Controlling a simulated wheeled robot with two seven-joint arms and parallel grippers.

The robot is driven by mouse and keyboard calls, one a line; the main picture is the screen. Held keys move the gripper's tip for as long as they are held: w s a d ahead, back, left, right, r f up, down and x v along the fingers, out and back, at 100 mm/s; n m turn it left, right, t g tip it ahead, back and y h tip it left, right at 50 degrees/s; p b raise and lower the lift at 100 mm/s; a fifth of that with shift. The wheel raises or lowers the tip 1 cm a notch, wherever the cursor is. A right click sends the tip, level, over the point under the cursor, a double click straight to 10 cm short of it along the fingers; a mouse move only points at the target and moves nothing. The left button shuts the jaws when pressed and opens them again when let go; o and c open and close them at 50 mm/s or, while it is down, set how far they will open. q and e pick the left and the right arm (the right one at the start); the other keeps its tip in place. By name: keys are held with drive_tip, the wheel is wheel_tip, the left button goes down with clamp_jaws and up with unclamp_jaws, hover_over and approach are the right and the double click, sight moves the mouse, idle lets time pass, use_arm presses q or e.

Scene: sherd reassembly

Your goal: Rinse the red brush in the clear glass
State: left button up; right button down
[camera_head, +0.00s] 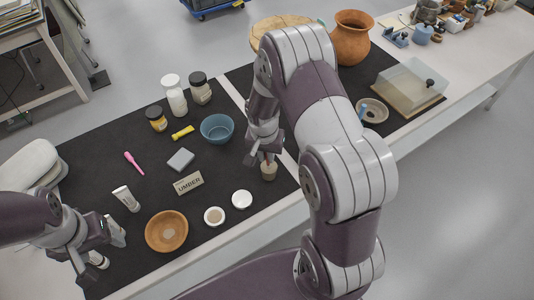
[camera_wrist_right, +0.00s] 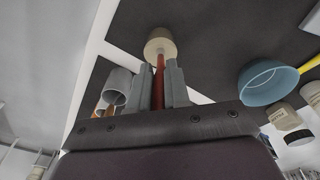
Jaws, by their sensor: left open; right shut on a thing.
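My right gripper (camera_head: 266,157) is shut on the red brush (camera_wrist_right: 159,80), which shows between its fingers in the right wrist view. The brush runs down to a small beige, cup-shaped thing (camera_head: 269,171), also in the wrist view (camera_wrist_right: 160,42); its end overlaps the middle of that thing. I cannot tell whether this is the clear glass with cloudy contents. A grey, light-rimmed cylinder (camera_wrist_right: 117,84) stands left of the fingers in the wrist view. My left gripper (camera_head: 92,245) is open at the front left, near a small white container (camera_head: 115,231).
A blue bowl (camera_head: 217,128) stands left of my right gripper. My right arm hides part of the table.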

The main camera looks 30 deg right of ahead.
wheel_tip(320, 180, up, 8)
drive_tip(key=p, duration=0.5)
drive_tip(key=shift+s+a+f, duration=0.25)
drive_tip(key=shift+a, duration=0.1)
drive_tip(key=shift+r, duration=0.1)
idle(0.3)
wheel_tip(320, 180, up, 3)
drive_tip(key=p, duration=0.2)
drive_tip(key=shift+p, duration=0.3)
